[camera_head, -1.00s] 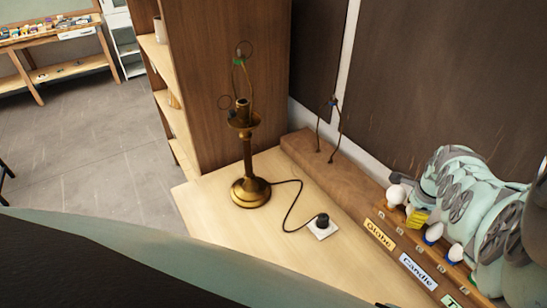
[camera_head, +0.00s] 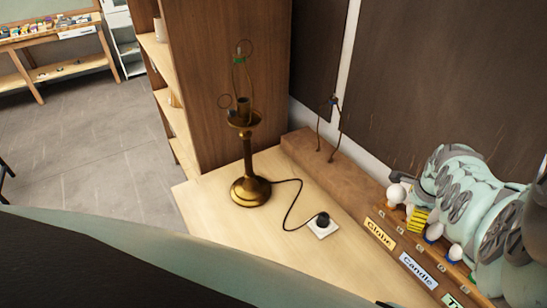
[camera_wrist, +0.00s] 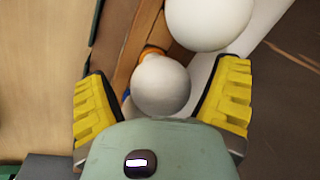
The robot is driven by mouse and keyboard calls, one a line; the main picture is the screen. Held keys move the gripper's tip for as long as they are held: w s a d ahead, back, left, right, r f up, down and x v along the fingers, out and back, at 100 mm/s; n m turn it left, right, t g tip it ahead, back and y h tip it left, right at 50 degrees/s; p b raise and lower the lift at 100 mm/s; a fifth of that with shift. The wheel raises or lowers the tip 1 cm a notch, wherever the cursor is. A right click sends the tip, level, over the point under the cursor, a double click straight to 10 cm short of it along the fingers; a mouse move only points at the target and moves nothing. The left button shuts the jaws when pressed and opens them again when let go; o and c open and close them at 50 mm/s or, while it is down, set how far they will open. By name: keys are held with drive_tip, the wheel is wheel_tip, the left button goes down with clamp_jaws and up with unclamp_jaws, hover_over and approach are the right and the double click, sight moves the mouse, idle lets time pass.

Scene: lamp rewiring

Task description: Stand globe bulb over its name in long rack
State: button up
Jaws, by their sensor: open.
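The globe bulb (camera_head: 396,193) is a large white ball at the far end of the long rack (camera_head: 395,240), by the yellow "Globe" label (camera_head: 379,233). In the wrist view a large white ball (camera_wrist: 208,22) shows at the top, beyond the fingertips. A smaller white bulb (camera_wrist: 160,85) lies between the fingers in that view, with an orange collar near it. My gripper (camera_head: 417,219) is over the rack, just beside the globe bulb. Its yellow pads (camera_wrist: 161,100) stand wide apart and do not visibly press on a bulb. The bulbs' bases are mostly hidden.
More white bulbs (camera_head: 434,232) with blue collars stand along the rack, near the "Candle" label (camera_head: 419,271). A brass lamp (camera_head: 250,190) stands on the table, its cord running to a white socket plate (camera_head: 322,229). The table's middle is clear.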

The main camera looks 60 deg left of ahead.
drive_tip(key=shift+r, duration=0.55)
wheel_tip(320, 180, up, 11)
drive_tip(key=s+d, duration=0.1)
drive_tip(key=s, duration=0.1)
drive_tip(key=shift+f, duration=0.2)
